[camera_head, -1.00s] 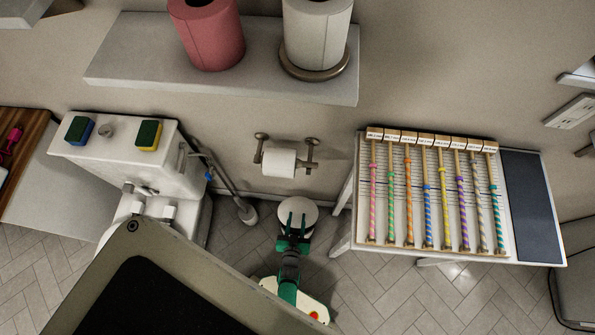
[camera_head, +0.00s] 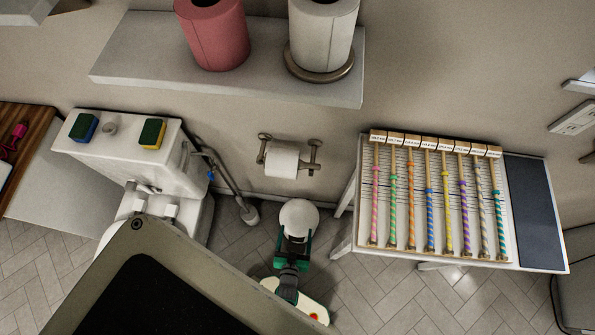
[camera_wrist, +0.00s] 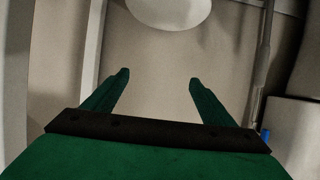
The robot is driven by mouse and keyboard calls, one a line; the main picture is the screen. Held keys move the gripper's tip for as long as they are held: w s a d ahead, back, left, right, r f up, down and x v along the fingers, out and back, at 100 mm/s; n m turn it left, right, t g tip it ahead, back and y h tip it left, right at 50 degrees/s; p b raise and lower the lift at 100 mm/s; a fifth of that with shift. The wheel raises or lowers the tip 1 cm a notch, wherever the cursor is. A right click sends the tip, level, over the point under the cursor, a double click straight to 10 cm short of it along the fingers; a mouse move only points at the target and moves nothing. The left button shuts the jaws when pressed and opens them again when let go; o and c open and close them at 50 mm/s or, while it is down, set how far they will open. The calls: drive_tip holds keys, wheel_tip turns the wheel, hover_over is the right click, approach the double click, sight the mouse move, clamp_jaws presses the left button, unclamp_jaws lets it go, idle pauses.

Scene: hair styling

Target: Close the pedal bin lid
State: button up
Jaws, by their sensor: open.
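The pedal bin's white round lid (camera_head: 299,215) shows on the floor area below the paper roll holder in the head view. The bin's body is hidden, and I cannot tell how far the lid is tilted. My green gripper (camera_head: 296,239) is at the near edge of the lid in the head view. In the wrist view my gripper (camera_wrist: 158,82) has its two fingers spread and empty. The white lid (camera_wrist: 170,8) is cut off at the top of that view, beyond the fingertips. I cannot tell whether the fingers touch it.
A white table (camera_head: 536,205) with several coloured sticks stands to the right. A toilet (camera_head: 140,178) with two sponges and a toilet brush (camera_head: 250,212) are to the left. A toilet paper roll (camera_head: 281,160) hangs on the wall behind. Bare tiled floor (camera_head: 385,300) lies at the lower right.

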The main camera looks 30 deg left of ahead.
drive_tip(key=shift+v, duration=2.05)
drive_tip(key=shift+w, duration=0.15)
drive_tip(key=s+d+r+m+t+h, duration=0.1)
drive_tip(key=d+r, duration=0.2)
drive_tip(key=r, duration=1.1)
drive_tip(key=s+d+r+m+t+h, duration=0.1)
drive_tip(key=d+r, duration=0.3)
drive_tip(key=r, duration=1)
drive_tip(key=s+d+r+m+t+h, duration=0.1)
drive_tip(key=s+d+r+m+h, duration=0.1)
drive_tip(key=r, duration=1.2)
drive_tip(key=shift+s+d+r+m+h, duration=0.25)
drive_tip(key=shift+d+h, duration=0.35)
drive_tip(key=shift+d, duration=0.55)
